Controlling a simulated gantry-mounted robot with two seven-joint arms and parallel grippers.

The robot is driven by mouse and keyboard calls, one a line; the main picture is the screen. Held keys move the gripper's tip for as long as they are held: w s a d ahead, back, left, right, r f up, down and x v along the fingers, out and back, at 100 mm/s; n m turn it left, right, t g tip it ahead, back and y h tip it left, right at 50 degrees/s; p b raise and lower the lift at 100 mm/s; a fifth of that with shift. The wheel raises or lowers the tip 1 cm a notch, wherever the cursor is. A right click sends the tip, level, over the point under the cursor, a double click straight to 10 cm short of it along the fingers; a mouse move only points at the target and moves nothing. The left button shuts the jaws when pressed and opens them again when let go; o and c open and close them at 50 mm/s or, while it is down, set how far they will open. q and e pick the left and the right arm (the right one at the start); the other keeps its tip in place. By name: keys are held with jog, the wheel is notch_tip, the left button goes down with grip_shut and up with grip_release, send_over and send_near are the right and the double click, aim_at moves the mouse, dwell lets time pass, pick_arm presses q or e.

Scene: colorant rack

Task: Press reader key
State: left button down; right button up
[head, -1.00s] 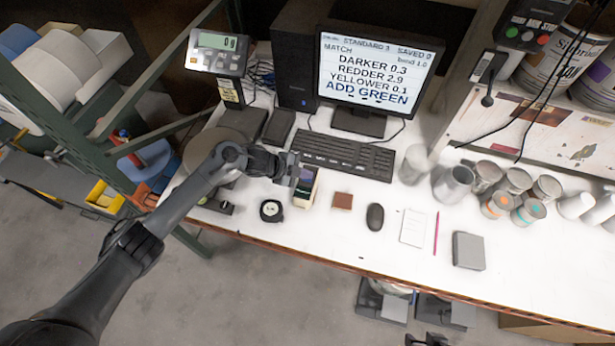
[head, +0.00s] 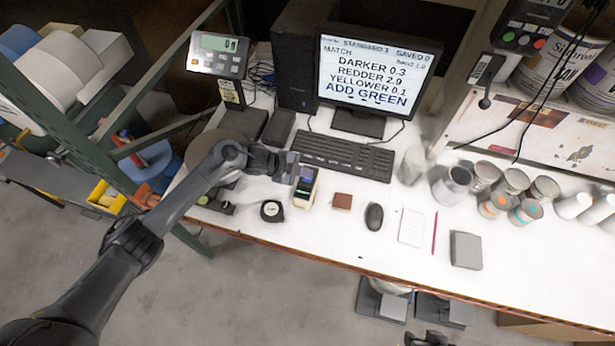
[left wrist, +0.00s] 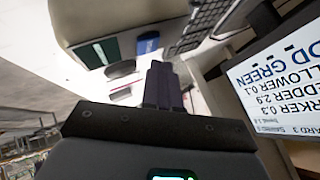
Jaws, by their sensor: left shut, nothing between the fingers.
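The reader (head: 306,187) is a small pale handheld device with a dark, lit screen. It lies on the white bench in front of the keyboard. My left gripper (head: 293,170) is shut and empty, at the reader's upper left end. I cannot tell whether the fingertips touch it. In the left wrist view the shut fingers (left wrist: 162,82) point toward a pale body with a dark panel and a blue oval beside it. I cannot tell if that oval is the key. A dark part at the head view's bottom edge looks like my right gripper (head: 429,340), mostly cut off.
A black tape measure (head: 271,211) lies left of the reader, a brown block (head: 342,201) and mouse (head: 374,216) right. The keyboard (head: 343,156) and monitor (head: 374,72) stand behind. Several cans (head: 486,177) stand at the right.

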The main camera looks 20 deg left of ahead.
aim_at(306, 181)
pick_arm(q)
jog(key=shift+r, duration=0.15)
notch_tip(306, 181, up, 5)
jog(key=p, duration=0.4)
dwell(0.7)
jog(key=shift+s+d+f, duration=0.2)
jog(key=shift+d+f, duration=0.05)
jog(key=shift+d, duration=0.05)
jog(key=s+d+n+t+y+p, duration=0.25)
jog(key=s+d+n, duration=0.3)
jog(key=s, duration=0.45)
jog(key=s+a+r+n+g+y, duration=0.1)
jog(key=s+a+r+n, duration=0.1)
jog(key=s, duration=0.6)
jog(key=s+a+r+n+g+y, duration=0.2)
jog(key=s+a+r+n, duration=0.1)
jog(key=s, duration=0.5)
jog(key=s+a+r+n+g+y+p, duration=0.1)
jog(key=s+a+r+n+g, duration=0.1)
jog(key=s+a+n, duration=0.2)
jog(key=s+n, duration=0.2)
jog(key=s, duration=0.2)
jog(key=shift+r, duration=0.4)
